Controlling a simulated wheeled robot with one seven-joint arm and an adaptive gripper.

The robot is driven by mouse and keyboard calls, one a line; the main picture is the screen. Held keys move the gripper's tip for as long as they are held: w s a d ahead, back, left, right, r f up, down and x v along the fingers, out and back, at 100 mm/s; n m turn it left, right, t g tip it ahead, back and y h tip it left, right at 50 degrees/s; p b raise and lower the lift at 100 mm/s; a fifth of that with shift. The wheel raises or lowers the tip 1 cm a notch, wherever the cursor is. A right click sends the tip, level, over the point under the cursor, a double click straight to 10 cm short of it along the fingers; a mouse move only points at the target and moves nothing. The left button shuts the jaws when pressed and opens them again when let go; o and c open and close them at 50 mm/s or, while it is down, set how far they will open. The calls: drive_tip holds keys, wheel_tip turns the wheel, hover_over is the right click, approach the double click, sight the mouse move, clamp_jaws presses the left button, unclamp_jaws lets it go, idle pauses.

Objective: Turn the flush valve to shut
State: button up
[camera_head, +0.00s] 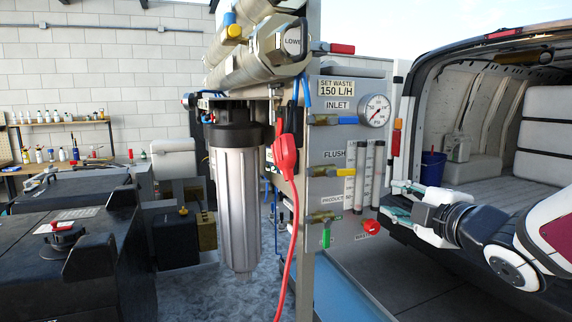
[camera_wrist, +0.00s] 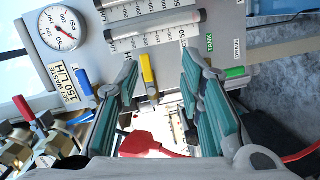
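The flush valve (camera_head: 345,171) has a yellow lever beside the "FLUSH" label on the grey panel. In the head view its lever lies roughly level, pointing right. In the wrist view the yellow lever (camera_wrist: 149,75) appears in the gap between my fingers, beyond their tips, with no contact visible. My gripper (camera_head: 396,200) is open and empty, to the right of the panel and a little lower than the lever in the head view. Its two teal-padded fingers (camera_wrist: 160,72) stand wide apart in the wrist view. The valve body is partly hidden there.
Close to the lever are flow tubes (camera_head: 367,175), a blue inlet lever (camera_head: 347,119), a pressure gauge (camera_head: 375,110), a red knob (camera_head: 371,227) and a green lever (camera_head: 326,238). A red hose (camera_head: 287,215) hangs left. The open van (camera_head: 480,165) stands at right.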

drive_tip(key=s+a+r+n+y, duration=0.1)
drive_tip(key=r+n+y, duration=0.1)
drive_tip(key=n+y, duration=0.1)
drive_tip(key=p, duration=0.2)
approach(349, 173)
drive_tip(key=shift+n+t, duration=0.3)
drive_tip(key=shift+n, duration=0.1)
drive_tip(key=x, duration=0.8)
drive_tip(key=shift+w+a+f, duration=0.15)
drive_tip(key=shift+f, duration=0.1)
clamp_jaws()
